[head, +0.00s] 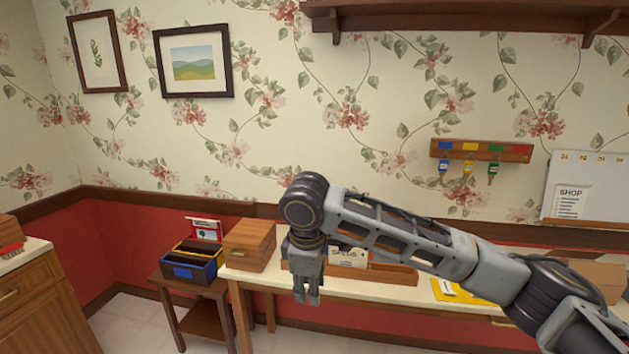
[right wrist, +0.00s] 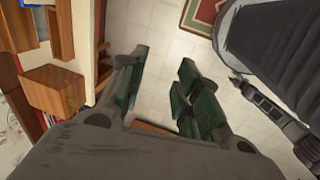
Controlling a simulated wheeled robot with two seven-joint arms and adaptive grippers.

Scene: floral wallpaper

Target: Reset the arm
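My right arm comes in from the right in the head view and bends down at the wrist. My right gripper (head: 307,298) hangs pointing down in front of the long table's (head: 262,279) front edge. In the right wrist view its two green-padded fingers (right wrist: 165,88) stand apart with pale floor tiles between them, so it is open and empty. My left gripper is not in the head view. A grey jointed part at the right of the right wrist view may be my left arm; its finger state is unclear.
A wooden box (head: 250,244) and a wooden tray (head: 392,274) with a card stand on the long table, close behind my gripper. A yellow envelope (head: 462,292) lies farther right. Blue and yellow bins (head: 190,270) stand on a small side table. Keys (head: 468,168) hang on the wall.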

